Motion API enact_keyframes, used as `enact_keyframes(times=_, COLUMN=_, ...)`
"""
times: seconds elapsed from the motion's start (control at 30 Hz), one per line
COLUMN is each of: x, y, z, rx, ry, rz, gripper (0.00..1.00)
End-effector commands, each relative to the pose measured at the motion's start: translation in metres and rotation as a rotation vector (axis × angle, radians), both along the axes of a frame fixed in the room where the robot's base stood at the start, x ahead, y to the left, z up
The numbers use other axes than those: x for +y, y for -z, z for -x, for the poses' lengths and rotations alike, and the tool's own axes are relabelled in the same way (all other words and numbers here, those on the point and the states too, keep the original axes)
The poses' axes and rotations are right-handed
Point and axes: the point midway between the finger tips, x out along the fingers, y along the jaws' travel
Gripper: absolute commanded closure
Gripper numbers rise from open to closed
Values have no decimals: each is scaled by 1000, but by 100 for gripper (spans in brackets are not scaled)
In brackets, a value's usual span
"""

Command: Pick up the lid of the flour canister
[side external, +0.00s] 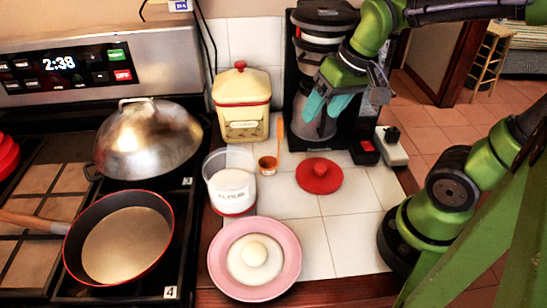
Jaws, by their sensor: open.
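A clear canister (230,182) with white flour-like powder inside and a dark printed label stands open on the tiled counter, right of the stove. A round red lid (319,177) with a small knob lies flat on the tiles to its right, apart from it. My gripper (326,106) has teal fingertips pointing down, open and with nothing visible between them. It hangs above and behind the red lid, in front of the coffee maker, not touching the lid.
A yellow canister (242,112) with a red-knobbed lid stands behind. A small orange scoop (268,165) lies between canister and lid. A pink plate (217,270) with a white round item is in front. The coffee maker (298,85) and a power strip (391,150) stand near my arm. Tiles right of the plate are clear.

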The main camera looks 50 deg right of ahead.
Motion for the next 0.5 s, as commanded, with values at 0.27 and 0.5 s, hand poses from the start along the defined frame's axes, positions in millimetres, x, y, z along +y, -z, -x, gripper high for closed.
enact_keyframes(times=0.27, x=-42, y=26, z=-21, rx=311, ry=-223, rz=132, gripper=37)
enact_keyframes(times=0.5, x=-44, y=35, z=-16, rx=346, ry=-317, rz=154, gripper=37)
